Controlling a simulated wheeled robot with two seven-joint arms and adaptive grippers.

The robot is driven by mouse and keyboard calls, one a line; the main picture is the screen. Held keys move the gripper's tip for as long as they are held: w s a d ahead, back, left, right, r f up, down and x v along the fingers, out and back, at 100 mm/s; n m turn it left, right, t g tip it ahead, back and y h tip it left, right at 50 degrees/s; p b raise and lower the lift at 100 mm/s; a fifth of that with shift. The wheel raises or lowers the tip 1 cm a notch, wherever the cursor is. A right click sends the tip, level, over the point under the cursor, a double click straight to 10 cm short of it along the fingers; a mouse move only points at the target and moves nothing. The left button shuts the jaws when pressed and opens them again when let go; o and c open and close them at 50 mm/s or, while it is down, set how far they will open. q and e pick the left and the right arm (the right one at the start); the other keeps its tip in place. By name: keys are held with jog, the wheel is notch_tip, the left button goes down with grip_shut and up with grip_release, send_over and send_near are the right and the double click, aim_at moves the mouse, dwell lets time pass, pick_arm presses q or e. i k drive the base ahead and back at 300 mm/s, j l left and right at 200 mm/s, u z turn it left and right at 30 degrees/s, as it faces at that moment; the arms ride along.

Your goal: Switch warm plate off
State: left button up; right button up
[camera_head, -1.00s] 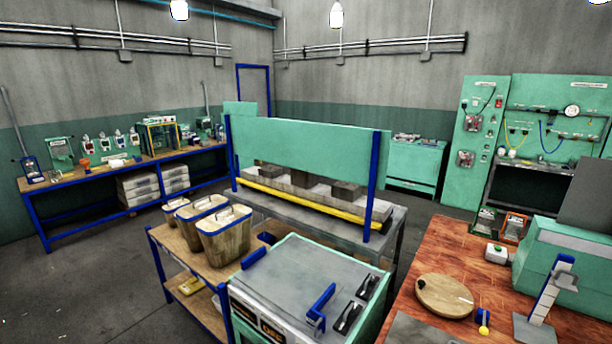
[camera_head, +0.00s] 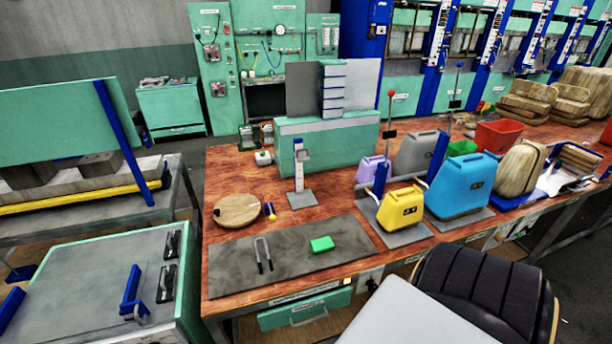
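I cannot tell for sure which thing is the warm plate. A grey-topped green cabinet (camera_head: 85,285) with blue handles and black fittings stands at the lower left; its front panel is out of view. A flat dark grey plate (camera_head: 225,277) lies at the front of the wooden workbench (camera_head: 240,182). A U-shaped metal tool (camera_head: 263,252) and a green block (camera_head: 322,244) lie on it. Small fittings (camera_head: 348,281) sit on the bench edge below this plate, too small to read. Neither of my grippers is in view.
A yellow container (camera_head: 400,208) and a blue container (camera_head: 462,187) stand on the bench. A round wooden board (camera_head: 237,210) lies at its left. A black ribbed object (camera_head: 485,295) is close at the lower right. A green drawer (camera_head: 305,309) is under the bench.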

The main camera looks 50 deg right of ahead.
aim_at(372, 287)
jog(key=z, duration=1.4)
